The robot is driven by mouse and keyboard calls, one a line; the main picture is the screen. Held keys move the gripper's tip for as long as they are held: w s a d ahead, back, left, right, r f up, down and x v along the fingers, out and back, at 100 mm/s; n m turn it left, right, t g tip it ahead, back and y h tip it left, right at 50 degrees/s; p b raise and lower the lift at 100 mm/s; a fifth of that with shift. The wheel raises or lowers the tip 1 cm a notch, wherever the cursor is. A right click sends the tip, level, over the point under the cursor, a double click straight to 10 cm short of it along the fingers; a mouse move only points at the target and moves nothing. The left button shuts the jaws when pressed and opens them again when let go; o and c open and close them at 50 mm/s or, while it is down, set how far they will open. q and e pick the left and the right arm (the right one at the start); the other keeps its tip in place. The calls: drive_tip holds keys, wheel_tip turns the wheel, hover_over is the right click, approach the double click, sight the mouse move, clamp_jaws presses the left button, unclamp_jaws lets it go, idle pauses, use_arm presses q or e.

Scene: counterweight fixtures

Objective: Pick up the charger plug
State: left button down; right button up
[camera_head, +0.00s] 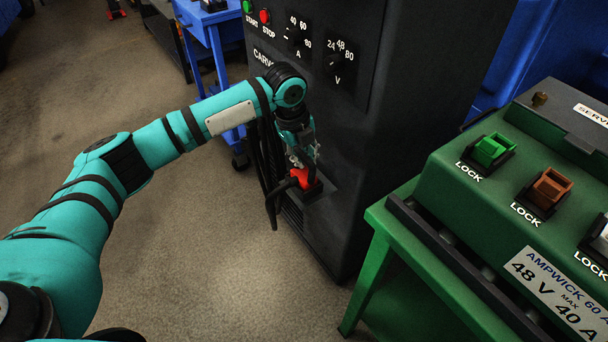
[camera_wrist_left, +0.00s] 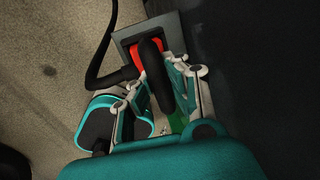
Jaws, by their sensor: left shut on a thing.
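The charger plug (camera_head: 301,178) is red with a black handle and black cable. It sits at a grey holder (camera_head: 313,193) on the side of the dark charger cabinet. My left gripper (camera_head: 300,165) reaches down onto it from above and is shut on it. In the left wrist view the plug's black handle (camera_wrist_left: 152,58) lies between the two fingers, with red plug parts beside it and the grey holder (camera_wrist_left: 172,32) behind. I cannot tell how deep the plug sits in the holder. My right gripper is not in view.
The charger cabinet (camera_head: 385,130) rises right behind my left gripper. The black cable (camera_head: 271,208) hangs at the plug's left. A green unit with lock switches (camera_head: 490,150) stands at the right on a green stand. A blue cart (camera_head: 213,45) is behind. Floor at left is clear.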

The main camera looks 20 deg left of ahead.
use_arm(q)
drive_tip(key=shift+r, duration=0.1)
idle(0.5)
drive_tip(key=shift+r, duration=0.45)
drive_tip(key=r, duration=0.1)
drive_tip(key=r+p, duration=0.1)
drive_tip(key=shift+s+d+r, duration=0.15)
drive_tip(key=shift+s+r, duration=0.05)
drive_tip(key=shift+r, duration=0.2)
drive_tip(key=s+d+p, duration=0.1)
drive_tip(key=s+d, duration=0.2)
drive_tip(key=s, duration=0.4)
drive_tip(key=s+d+r, duration=0.1)
drive_tip(key=s+d, duration=0.1)
drive_tip(key=s, duration=0.5)
drive_tip(key=shift+s+d+p, duration=0.2)
drive_tip(key=shift+d+p, duration=0.15)
drive_tip(key=shift+d, duration=0.05)
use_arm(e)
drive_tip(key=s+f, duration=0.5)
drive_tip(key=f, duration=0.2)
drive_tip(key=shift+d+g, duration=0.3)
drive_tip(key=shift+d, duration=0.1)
use_arm(q)
drive_tip(key=shift+r, duration=0.1)
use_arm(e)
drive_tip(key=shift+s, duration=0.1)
